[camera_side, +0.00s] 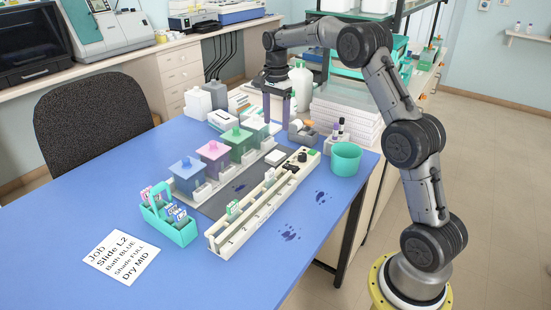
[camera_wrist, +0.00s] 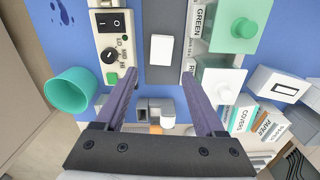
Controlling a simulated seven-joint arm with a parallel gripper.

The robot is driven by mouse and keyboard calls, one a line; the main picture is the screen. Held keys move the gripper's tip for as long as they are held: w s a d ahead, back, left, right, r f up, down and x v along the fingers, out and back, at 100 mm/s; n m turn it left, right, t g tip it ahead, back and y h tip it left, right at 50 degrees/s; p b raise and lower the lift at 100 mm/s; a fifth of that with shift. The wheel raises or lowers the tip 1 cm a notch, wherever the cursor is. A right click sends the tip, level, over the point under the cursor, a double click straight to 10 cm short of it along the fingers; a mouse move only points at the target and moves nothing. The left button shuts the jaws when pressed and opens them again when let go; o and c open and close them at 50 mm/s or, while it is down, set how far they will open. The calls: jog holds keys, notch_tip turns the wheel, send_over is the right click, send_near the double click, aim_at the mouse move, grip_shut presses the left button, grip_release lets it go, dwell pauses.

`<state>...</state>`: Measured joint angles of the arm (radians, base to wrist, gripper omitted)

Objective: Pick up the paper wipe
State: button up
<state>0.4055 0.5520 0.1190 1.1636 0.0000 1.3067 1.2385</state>
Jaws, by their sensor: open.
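A small white rectangular pad that looks like the paper wipe (camera_wrist: 161,50) lies flat at the end of the dark grey mat in the wrist view. It also shows on the mat in the side view (camera_side: 276,157), behind the long cream rack. My gripper (camera_wrist: 160,80) points down with its two purple fingers spread wide and nothing between them. In the side view my gripper (camera_side: 278,103) is above the back of the blue table, higher than the white pad and away from it.
A control panel with a knob (camera_wrist: 109,54) flanks the pad on one side; a green-lidded jar (camera_wrist: 242,28) and a white-lidded jar (camera_wrist: 219,86) flank the other. A teal cup (camera_side: 345,158) stands at the table edge. A slotted white box (camera_wrist: 280,86) is nearby.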

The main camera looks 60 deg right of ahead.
aim_at(275, 155)
notch_tip(275, 155, down, 12)
jog(key=shift+w, duration=0.1)
dwell(0.5)
jog(key=c, duration=1.1)
jog(key=shift+r, duration=0.1)
